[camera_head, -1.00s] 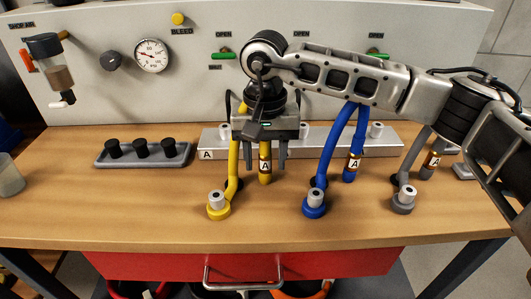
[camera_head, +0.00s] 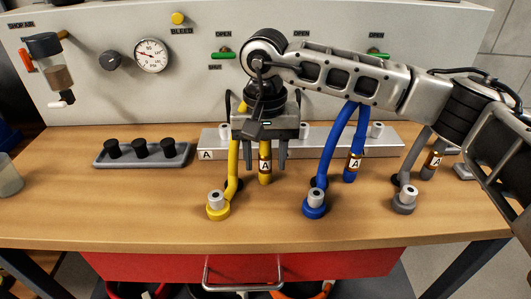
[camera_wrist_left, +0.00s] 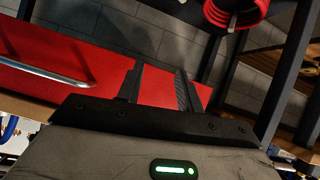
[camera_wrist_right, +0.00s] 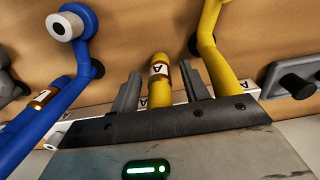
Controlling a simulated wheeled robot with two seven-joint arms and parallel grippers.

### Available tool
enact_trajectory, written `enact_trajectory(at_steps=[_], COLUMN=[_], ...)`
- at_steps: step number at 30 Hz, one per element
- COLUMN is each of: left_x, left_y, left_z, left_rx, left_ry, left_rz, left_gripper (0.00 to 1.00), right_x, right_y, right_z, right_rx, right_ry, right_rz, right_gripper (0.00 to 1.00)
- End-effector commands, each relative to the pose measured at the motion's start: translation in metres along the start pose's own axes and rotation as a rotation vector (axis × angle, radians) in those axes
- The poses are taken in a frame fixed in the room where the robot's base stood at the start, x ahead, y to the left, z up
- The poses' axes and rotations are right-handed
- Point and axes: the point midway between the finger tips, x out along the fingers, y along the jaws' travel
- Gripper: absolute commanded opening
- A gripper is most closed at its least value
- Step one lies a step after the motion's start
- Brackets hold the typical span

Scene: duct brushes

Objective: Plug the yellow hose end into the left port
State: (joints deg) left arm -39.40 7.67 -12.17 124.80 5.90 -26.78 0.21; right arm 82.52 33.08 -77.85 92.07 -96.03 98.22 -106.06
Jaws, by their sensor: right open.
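The yellow hose (camera_head: 233,165) arches up from the bench, and its end (camera_head: 265,176) hangs down with a brass collar and a label A. My right gripper (camera_head: 266,168) is open, pointing down, with one finger on either side of that end. The right wrist view shows the yellow end (camera_wrist_right: 160,92) between the spread fingers (camera_wrist_right: 161,75), with gaps beside it. A silver rail (camera_head: 408,150) marked A carries upright metal ports; the left port (camera_head: 224,131) is empty, and its middle is hidden by my gripper. My left gripper (camera_wrist_left: 160,80) is open and empty, away from the bench top.
A yellow base (camera_head: 217,210) with a metal stud stands in front. A blue hose (camera_head: 328,150) and a grey hose (camera_head: 412,160) stand to the right. A grey tray (camera_head: 143,158) with black caps lies left.

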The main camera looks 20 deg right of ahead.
Motion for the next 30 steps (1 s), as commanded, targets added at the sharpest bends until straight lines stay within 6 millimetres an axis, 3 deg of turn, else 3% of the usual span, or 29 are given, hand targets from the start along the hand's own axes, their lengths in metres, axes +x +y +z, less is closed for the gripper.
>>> enact_trajectory(at_steps=[8, 13, 30], left_x=[0.001, 0.000, -0.005], left_y=[0.000, 0.000, 0.002], left_z=[0.003, 0.005, 0.000], left_rx=[-0.001, -0.002, -0.003], left_ry=[-0.004, -0.009, -0.012], left_rz=[0.000, 0.000, 0.000], left_gripper=[0.36, 0.36, 0.36], right_x=[0.000, 0.000, -0.016], right_y=[0.000, 0.000, 0.000], right_z=[0.000, 0.000, 0.000], right_rx=[0.000, 0.000, 0.000], right_ry=[0.000, 0.000, 0.002], right_rz=[0.000, 0.000, -0.001], right_gripper=[0.45, 0.01, 0.00])
